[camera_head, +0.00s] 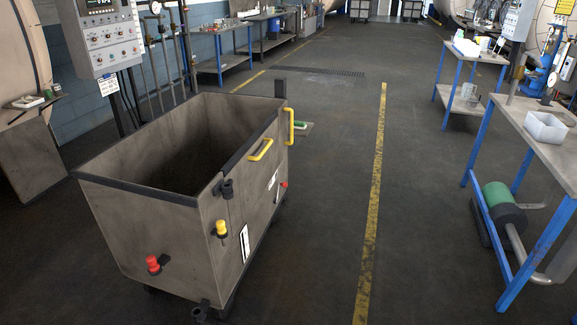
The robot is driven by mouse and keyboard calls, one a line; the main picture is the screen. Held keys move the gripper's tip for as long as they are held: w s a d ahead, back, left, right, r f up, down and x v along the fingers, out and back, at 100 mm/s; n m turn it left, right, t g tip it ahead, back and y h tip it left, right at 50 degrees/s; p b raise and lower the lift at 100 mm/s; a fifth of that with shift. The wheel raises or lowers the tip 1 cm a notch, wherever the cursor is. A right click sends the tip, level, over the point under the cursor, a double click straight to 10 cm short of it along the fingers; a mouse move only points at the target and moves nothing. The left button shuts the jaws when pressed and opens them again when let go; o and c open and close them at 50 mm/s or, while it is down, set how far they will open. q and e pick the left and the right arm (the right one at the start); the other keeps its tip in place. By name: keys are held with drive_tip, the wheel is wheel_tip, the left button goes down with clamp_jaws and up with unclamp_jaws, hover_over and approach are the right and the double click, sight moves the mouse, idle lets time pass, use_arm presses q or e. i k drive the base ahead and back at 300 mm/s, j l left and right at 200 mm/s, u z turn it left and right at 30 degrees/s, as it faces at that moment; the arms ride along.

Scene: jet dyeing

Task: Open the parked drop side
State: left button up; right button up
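A grey-brown wheeled bin cart (145,232) with a dark top rim stands at the left centre. Its right side panel (245,215) stands upright, with a yellow handle (261,150) at its top edge. Another yellow handle (290,126) is upright at the far right corner. A yellow knob (222,229) sits near the front corner, a red knob (153,265) low on the front face, and a small red knob (284,184) on the right side. Dark fittings (226,188) are at the near corner. The cart's interior is dark and looks empty. Neither gripper is in view.
Open floor with a yellow line (374,190) lies right of the cart. A blue-legged table (545,150) with a white tray (545,127) stands at the right, a green-ended motor (497,195) beneath it. A control panel (107,35) stands behind the cart at the left.

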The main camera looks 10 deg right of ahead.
sight(250, 169)
drive_tip(key=i+l+z, duration=0.35)
drive_tip(key=i, duration=0.7)
drive_tip(key=i+j+z, duration=0.15)
drive_tip(key=i+z, duration=0.15)
drive_tip(key=i, duration=0.75)
